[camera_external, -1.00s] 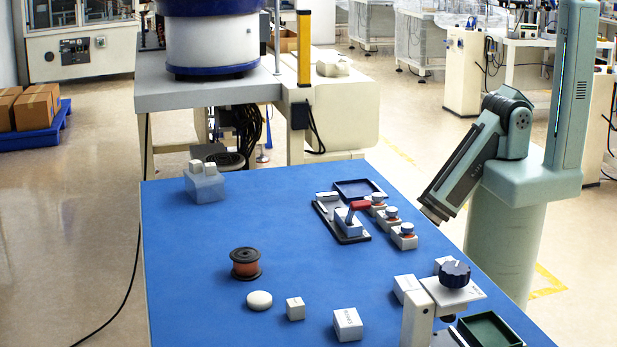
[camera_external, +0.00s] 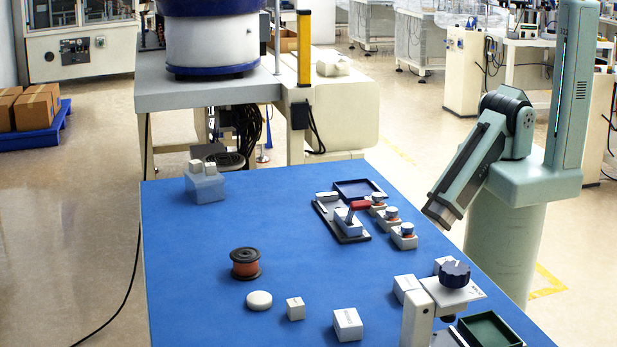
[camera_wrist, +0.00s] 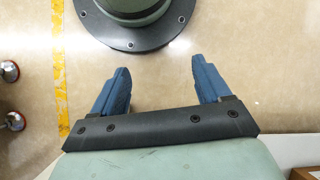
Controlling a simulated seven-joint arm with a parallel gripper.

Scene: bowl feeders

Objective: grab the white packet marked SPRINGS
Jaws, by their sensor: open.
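Several white box-like pieces stand on the blue table, and I cannot read SPRINGS on any. The larger white block (camera_external: 347,324) at the front has faint marking on its side. A smaller white block (camera_external: 295,308) stands to its left. Another white block (camera_external: 407,288) is partly behind the clamp stand. My gripper (camera_wrist: 162,82) shows in the wrist view with two blue fingers spread wide and nothing between them. It points at the floor by a round base, away from the blocks. In the external view my fingers cannot be made out.
The blue table (camera_external: 200,260) also holds a copper spool (camera_external: 245,264), a round white piece (camera_external: 259,299), a toggle clamp (camera_external: 348,222), red-and-white buttons (camera_external: 403,236), a dark blue tray (camera_external: 360,189), a green tray (camera_external: 489,330) and a knobbed stand (camera_external: 416,318). The table's left middle is clear.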

